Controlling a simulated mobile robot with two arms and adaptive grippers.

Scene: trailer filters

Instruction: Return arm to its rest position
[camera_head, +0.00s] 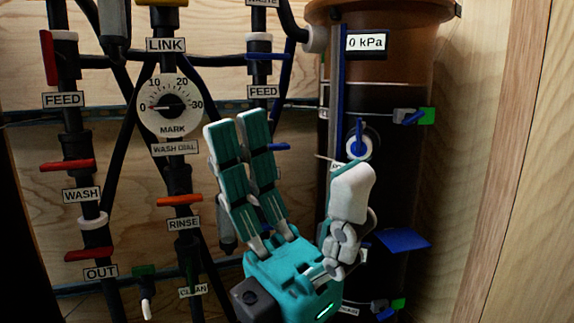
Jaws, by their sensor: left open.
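My left gripper (296,150) is in the lower middle of the head view, in front of the pipe panel and the tall dark cylinder. It has a teal palm, two long teal fingers side by side on the left, and a pale finger on the right. The fingers point up and stand wide apart from the pale one. Nothing shows between them, so it is open and empty. The gripper hides part of the panel and the cylinder's left side; I cannot tell whether it touches either. The rest of my left arm is out of view or hidden. My right gripper is not in view.
A dark filter cylinder (390,200) stands behind on the right, with a blue-handled valve (360,142) near the pale finger. A dial (170,106) and pipes with red handles, such as the wash handle (67,165), cover the left. A wooden wall (500,150) bounds the right.

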